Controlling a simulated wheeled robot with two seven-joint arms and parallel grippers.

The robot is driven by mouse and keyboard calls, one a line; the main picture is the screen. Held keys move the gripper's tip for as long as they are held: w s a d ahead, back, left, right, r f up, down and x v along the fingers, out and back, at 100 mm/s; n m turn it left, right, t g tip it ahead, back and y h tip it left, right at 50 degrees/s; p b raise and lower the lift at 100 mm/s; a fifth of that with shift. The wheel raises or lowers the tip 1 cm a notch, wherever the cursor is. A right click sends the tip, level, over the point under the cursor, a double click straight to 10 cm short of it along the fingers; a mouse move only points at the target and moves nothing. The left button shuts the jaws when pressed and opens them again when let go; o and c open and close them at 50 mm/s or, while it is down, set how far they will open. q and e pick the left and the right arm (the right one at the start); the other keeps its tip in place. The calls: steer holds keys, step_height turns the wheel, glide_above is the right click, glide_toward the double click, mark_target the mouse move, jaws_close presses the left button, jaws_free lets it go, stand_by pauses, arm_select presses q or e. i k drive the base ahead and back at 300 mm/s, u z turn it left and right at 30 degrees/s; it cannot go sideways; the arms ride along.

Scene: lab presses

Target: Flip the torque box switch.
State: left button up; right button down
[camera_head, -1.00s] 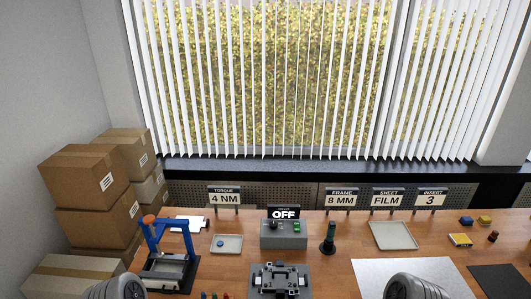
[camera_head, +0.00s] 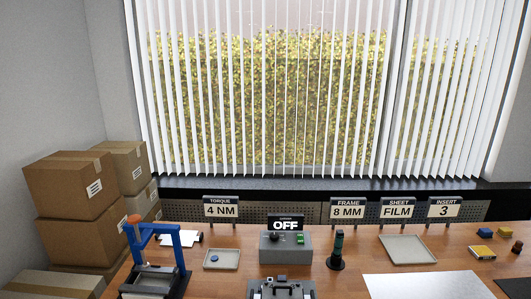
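The grey torque box (camera_head: 286,249) stands at the middle of the wooden table. It has a dark switch (camera_head: 274,237) on its top left and a green part (camera_head: 300,238) at its right. A sign above it reads OFF (camera_head: 285,225). A sign further left reads TORQUE 4 NM (camera_head: 221,207). Neither of my grippers is in view.
A blue press (camera_head: 153,261) stands left of the box, and a dark fixture (camera_head: 281,289) sits in front. A dark green cylinder (camera_head: 337,250) stands close on the right. Cardboard boxes (camera_head: 75,189) are stacked at left.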

mark_target(300, 239)
steer(key=k, duration=0.5)
steer(key=z, duration=1.35)
steer(key=i, duration=1.05)
steer(key=u, duration=2.35)
